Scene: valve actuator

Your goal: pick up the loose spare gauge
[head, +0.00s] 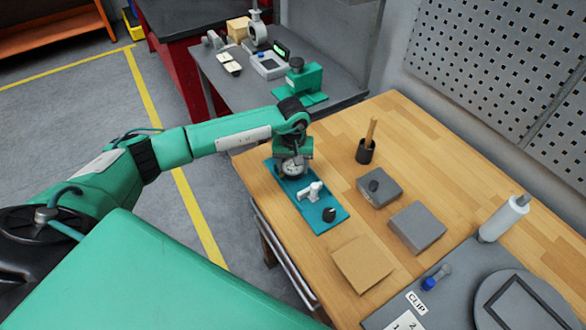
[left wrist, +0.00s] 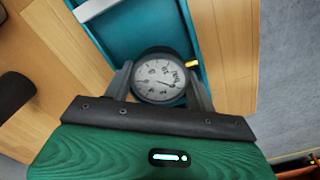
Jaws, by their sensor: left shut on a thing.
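The loose spare gauge (head: 293,167) is round with a white dial and dark rim. It is at the far end of a teal tray (head: 322,223) on the wooden table. My left gripper (head: 292,160) reaches down over it. In the left wrist view the gauge (left wrist: 160,80) sits between the two fingers of my left gripper (left wrist: 160,88), which are shut on it. A small brass-coloured stub (left wrist: 192,64) shows beside it. I cannot tell whether the gauge is clear of the tray (left wrist: 135,28). My right gripper is not in view.
A white fitting (head: 310,190) and a black knob (head: 329,214) share the tray. A dark cup with a wooden handle (head: 366,150), two grey blocks (head: 417,227) and a brown sheet (head: 362,263) stand to its right. A grey bench (head: 330,95) with devices lies behind.

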